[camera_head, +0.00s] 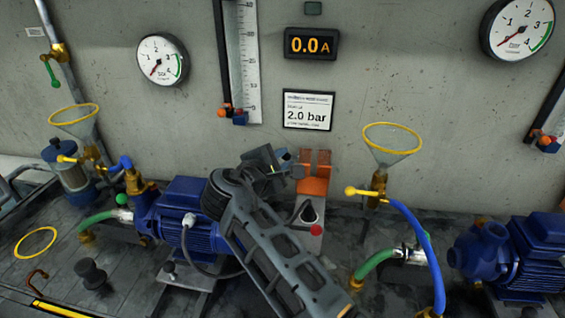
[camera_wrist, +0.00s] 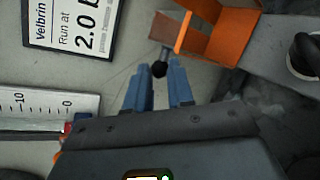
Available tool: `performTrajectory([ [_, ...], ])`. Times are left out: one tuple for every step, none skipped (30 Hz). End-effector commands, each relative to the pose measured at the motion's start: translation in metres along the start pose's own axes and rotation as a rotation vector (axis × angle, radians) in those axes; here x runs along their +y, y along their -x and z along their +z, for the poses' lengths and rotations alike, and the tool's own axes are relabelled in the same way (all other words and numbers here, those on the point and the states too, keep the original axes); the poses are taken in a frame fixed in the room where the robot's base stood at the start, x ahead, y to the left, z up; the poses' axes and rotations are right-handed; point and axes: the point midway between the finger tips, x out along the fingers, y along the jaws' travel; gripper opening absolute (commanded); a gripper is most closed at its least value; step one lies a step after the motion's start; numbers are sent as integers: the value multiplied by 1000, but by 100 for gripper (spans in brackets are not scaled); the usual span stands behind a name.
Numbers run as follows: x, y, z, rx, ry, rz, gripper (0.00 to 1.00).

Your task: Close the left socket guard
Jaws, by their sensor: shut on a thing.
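The orange socket guard (camera_head: 314,186) sits at the top of a grey box on the bench, below the 2.0 bar sign. In the wrist view its orange walls (camera_wrist: 228,42) show at the top right, with a browner flap (camera_wrist: 167,32) at their left end. A short grey stem with a black ball knob (camera_wrist: 159,69) stands by this flap. My gripper (camera_wrist: 160,72) is shut on the black knob, between its two blue-grey fingers. In the head view my gripper (camera_head: 291,160) is just left of the orange guard. How far the guard is open is hard to tell.
The grey box carries a red button (camera_head: 316,230). A blue pump (camera_head: 188,208) with a grey cable stands left of it, close under my arm. A funnel with a yellow rim (camera_head: 392,139) and a blue hose (camera_head: 415,235) stand to the right. The wall is close behind.

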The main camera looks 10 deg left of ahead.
Motion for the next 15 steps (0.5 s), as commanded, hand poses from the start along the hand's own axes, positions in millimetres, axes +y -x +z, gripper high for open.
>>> performTrajectory([
  [-7, 2, -4, -14, -7, 29, 0],
  [-8, 4, -4, -23, -15, 45, 0],
  [-10, 6, -3, -35, -22, 66, 0],
  [-11, 8, -3, -45, -27, 81, 0],
  [-12, 9, -3, -52, -33, 95, 0],
  [-13, 11, -3, -62, -38, 114, 0],
  [-13, 13, -3, -69, -43, 127, 0],
  [-14, 14, -3, -76, -47, 139, 0],
  [-14, 16, -3, -84, -51, 154, 0],
  [-15, 17, -3, -89, -55, 163, 0],
  [-15, 18, -3, -94, -58, 171, 0],
  [-15, 19, -2, -100, -62, 182, 0],
  [-16, 20, -2, -103, -64, 188, 0],
  [-16, 20, -2, -106, -66, 194, 0],
  [-16, 21, -2, -110, -68, 201, 0],
])
